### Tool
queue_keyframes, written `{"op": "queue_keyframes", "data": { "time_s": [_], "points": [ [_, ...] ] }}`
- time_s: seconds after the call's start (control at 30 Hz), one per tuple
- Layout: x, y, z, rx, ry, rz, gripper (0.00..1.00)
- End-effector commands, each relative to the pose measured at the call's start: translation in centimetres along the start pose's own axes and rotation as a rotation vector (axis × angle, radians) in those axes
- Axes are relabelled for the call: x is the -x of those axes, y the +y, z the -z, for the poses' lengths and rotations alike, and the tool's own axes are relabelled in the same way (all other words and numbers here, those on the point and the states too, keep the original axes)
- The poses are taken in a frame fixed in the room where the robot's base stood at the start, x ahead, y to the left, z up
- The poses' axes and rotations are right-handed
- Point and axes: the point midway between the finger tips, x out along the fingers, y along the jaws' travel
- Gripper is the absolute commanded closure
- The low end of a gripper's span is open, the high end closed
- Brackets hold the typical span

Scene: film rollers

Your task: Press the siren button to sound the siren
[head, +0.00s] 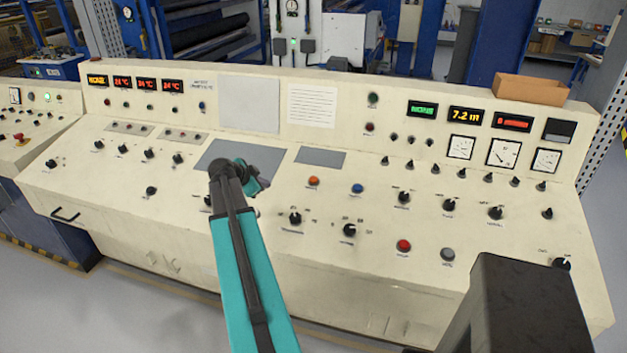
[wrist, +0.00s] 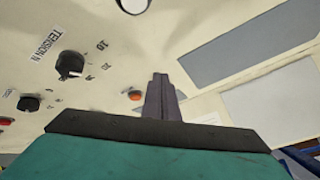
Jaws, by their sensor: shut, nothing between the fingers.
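No label that I can read says siren, so I cannot tell which button is the siren button. The head view shows an orange button (head: 313,181), a blue button (head: 357,188), a red button (head: 403,245) and a grey button (head: 447,254) on the sloping console top. In the wrist view my gripper (wrist: 160,82) is shut and empty, its fingers pointing at the console. An orange button (wrist: 135,95) shows just left of the fingers, and I see no contact.
The cream console (head: 130,225) carries several black knobs, including one marked TENSION N (wrist: 69,64). Grey plates (head: 321,157) lie flat on it. Gauges and lit displays line the raised back panel. A cardboard box (head: 531,89) sits on top at the right.

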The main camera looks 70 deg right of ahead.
Motion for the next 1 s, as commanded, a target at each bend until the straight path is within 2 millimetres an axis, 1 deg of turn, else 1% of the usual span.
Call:
{"op": "queue_keyframes", "data": {
  "time_s": [0.03,0.07,0.1,0.17,0.2,0.3,0.4,0.5,0.6,1.0],
  "points": [
    [-0.8,0.0,2.6,-0.057,0.031,-0.002,1.00],
    [-1.1,0.0,3.9,-0.089,0.048,-0.002,1.00],
    [-1.5,0.1,5.8,-0.133,0.072,-0.003,1.00],
    [-2.1,0.4,8.3,-0.195,0.105,-0.002,1.00],
    [-2.4,0.6,9.9,-0.233,0.126,-0.001,1.00],
    [-3.0,1.0,13.5,-0.317,0.172,0.004,1.00],
    [-3.4,1.5,16.0,-0.375,0.205,0.009,1.00],
    [-3.6,1.8,17.4,-0.410,0.224,0.012,1.00],
    [-3.6,1.9,18.0,-0.425,0.232,0.014,1.00],
    [-3.7,1.9,17.9,-0.424,0.232,0.013,1.00]
  ]
}}
